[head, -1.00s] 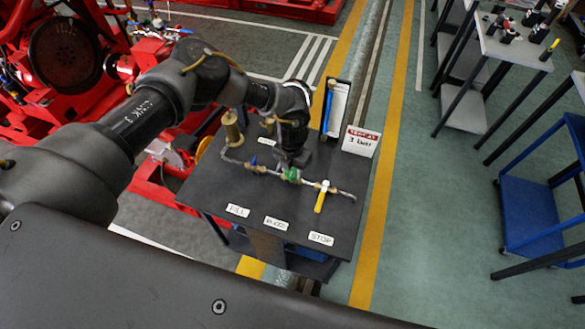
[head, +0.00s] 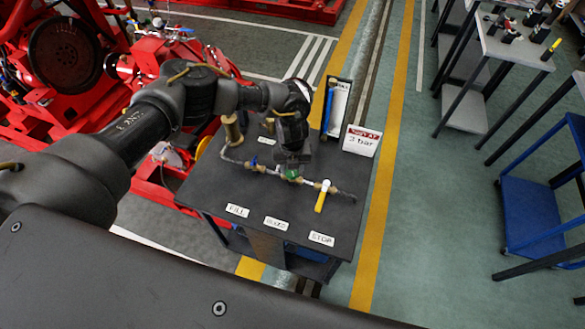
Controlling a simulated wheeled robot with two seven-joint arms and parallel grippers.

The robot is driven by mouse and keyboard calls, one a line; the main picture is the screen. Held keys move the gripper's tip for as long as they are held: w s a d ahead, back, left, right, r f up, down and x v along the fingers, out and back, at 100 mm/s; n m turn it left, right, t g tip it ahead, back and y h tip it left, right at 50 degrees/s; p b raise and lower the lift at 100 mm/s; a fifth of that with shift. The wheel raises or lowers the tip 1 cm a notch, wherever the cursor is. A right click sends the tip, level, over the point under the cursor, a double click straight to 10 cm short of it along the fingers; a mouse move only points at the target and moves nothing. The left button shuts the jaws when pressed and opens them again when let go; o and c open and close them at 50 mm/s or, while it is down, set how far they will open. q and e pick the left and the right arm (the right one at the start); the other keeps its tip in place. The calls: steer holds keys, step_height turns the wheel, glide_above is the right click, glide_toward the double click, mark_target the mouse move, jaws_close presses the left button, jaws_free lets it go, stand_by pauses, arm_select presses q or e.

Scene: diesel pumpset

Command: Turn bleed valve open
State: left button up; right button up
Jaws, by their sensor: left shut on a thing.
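A dark table (head: 230,190) carries a pipe line with a blue-handled valve (head: 254,161) at the left, a green-handled valve (head: 292,175) in the middle and a yellow-handled valve (head: 321,197) at the right. Three white labels lie below them; the middle one (head: 277,223) seems to read BLEED and is below the green valve. My left gripper (head: 291,166) reaches down from above and is shut on the green handle. Its fingers hide part of the handle, so its exact angle is unclear. The yellow handle points toward the table's front edge. My right gripper is not in view.
A brass cylinder (head: 232,128) stands at the table's left. A sign (head: 361,141) and a panel with a blue tube (head: 328,108) stand at the back right. Red machinery (head: 70,60) is at the left. The table's front is clear apart from the labels.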

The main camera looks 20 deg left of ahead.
arm_select(q)
steer(key=n, duration=0.3)
steer(key=shift+r+n+p, duration=0.1)
steer(key=shift+n+p, duration=0.3)
steer(key=n+p, duration=0.1)
steer(key=n, duration=0.2)
steer(key=shift+a+n, duration=0.1)
steer(key=shift+n, duration=0.2)
steer(key=n+p, duration=0.3)
steer(key=n, duration=0.2)
steer(key=shift+r, duration=0.1)
steer(key=shift+n+p, duration=1.05)
steer(key=shift+n, duration=0.55)
steer(key=o, duration=1)
steer(key=shift+f, duration=0.2)
